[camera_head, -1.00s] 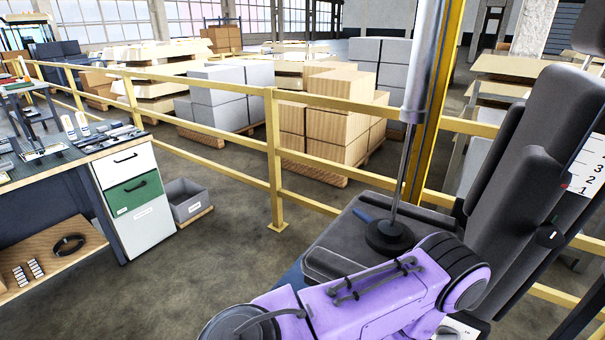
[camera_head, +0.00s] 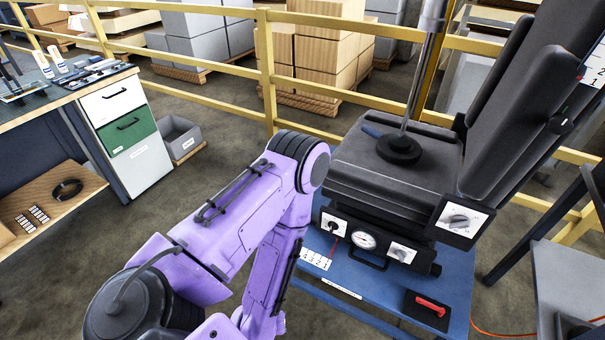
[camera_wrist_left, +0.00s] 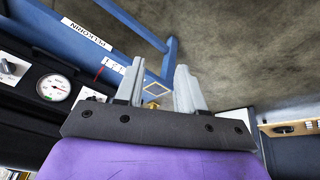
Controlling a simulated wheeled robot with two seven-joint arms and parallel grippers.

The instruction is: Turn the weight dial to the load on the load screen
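A black seat base (camera_head: 390,170) on a blue trolley (camera_head: 375,290) carries a front panel with a left knob (camera_head: 333,228), a round gauge (camera_head: 364,240) and a right knob (camera_head: 401,253). Another, larger knob (camera_head: 458,220) sits on a side panel to the right. I cannot tell which knob is the weight dial, and I cannot identify a load screen. In the left wrist view my left gripper (camera_wrist_left: 158,88) is open and empty, with its fingers apart, right of the gauge (camera_wrist_left: 53,87). It is hidden in the head view. My right gripper is not in view.
A red handle (camera_head: 430,305) on a black plate is at the trolley's right front. A numbered white card (camera_head: 316,259) is left of the panel. A yellow railing (camera_head: 267,70) runs behind. A workbench with drawers (camera_head: 120,125) stands left, with open floor between.

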